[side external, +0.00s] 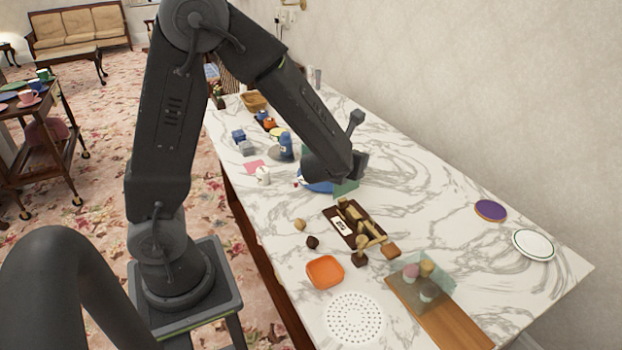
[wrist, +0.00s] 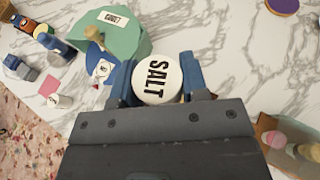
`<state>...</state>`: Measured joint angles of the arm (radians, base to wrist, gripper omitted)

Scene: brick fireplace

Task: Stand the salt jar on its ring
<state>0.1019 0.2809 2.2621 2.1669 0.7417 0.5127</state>
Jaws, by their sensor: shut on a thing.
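The salt jar (wrist: 157,78) shows its round white lid with black SALT lettering in the wrist view. My gripper (wrist: 158,80) is shut on it, with a blue finger on each side. The lid faces the wrist camera. The jar's lower part is hidden, so I cannot tell whether it touches anything. In the side external view my gripper (side external: 338,172) is low over the middle of the marble counter, and its wrist hides the jar. I cannot make out the jar's ring for certain in either view.
A dark tray (side external: 371,238) of wooden pieces, an orange dish (side external: 325,272) and a clear case (side external: 441,278) stand nearer the front. The counter's right side is mostly clear.

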